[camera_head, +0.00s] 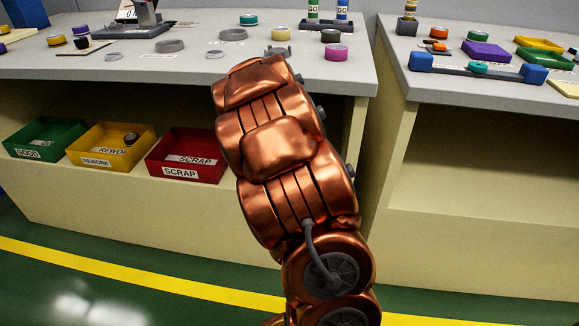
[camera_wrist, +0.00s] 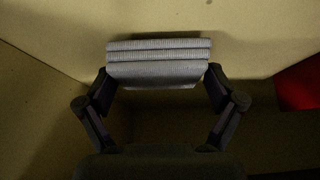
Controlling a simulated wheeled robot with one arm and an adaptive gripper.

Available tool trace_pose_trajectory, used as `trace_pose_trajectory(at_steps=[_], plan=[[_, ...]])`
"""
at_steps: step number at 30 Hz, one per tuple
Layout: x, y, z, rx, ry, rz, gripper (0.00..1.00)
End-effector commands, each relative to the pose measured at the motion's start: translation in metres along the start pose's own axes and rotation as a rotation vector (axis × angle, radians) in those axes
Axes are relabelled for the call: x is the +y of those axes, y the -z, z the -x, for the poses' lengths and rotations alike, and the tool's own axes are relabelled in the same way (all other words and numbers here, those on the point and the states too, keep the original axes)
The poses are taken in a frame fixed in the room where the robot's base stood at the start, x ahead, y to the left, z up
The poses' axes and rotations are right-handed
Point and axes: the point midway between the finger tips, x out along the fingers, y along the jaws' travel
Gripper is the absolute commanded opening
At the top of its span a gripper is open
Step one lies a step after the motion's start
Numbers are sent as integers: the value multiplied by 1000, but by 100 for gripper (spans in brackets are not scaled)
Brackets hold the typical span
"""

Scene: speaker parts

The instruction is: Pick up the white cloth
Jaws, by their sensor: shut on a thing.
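The white cloth (camera_wrist: 158,50) shows in the wrist view as a folded, layered stack, greyish in the dim light. My gripper (camera_wrist: 158,78) has a finger at each side of the cloth and is shut on it. The cloth spans the space between the fingers. In the head view my copper-coloured arm hides the gripper and the cloth.
A red SCRAP bin (camera_head: 187,156), a yellow REWORK bin (camera_head: 111,146) and a green GOOD bin (camera_head: 44,139) stand on the shelf under the left bench (camera_head: 190,72). Rings and small parts lie on it. A second bench (camera_head: 480,88) stands right, its lower shelf clear.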

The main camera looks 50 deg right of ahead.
Motion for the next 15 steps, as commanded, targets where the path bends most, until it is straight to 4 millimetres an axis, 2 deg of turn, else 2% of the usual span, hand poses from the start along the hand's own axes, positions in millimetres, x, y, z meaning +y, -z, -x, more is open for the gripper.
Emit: trace_pose_trajectory(at_steps=[1, 5, 15], plan=[[0, 6, 9, 2, 0, 0, 53], [0, 15, 22, 3, 0, -1, 53], [22, -10, 39, 1, 0, -4, 53]])
